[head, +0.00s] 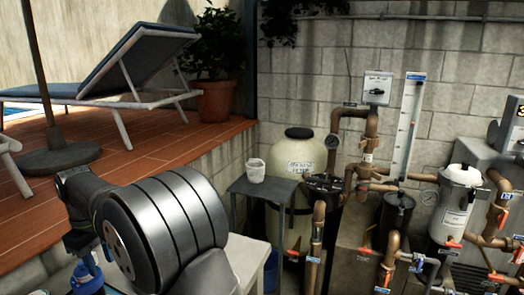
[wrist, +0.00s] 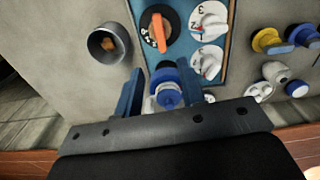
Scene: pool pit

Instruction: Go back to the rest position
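My gripper (wrist: 162,92) shows at the bottom of the wrist view, its two blue fingers standing apart. A blue knob (wrist: 168,84) with a paler front shows in the gap between them, with visible space at the left finger. I cannot tell whether the right finger touches it or how deep the knob lies.
The wrist view shows a blue panel with an orange knob (wrist: 158,32) and white dials (wrist: 208,22), plus a round port (wrist: 108,42). In the head view, a grey stand (head: 262,188) holds a white cup (head: 255,170). Pipes and a filter tank (head: 298,160) crowd the right.

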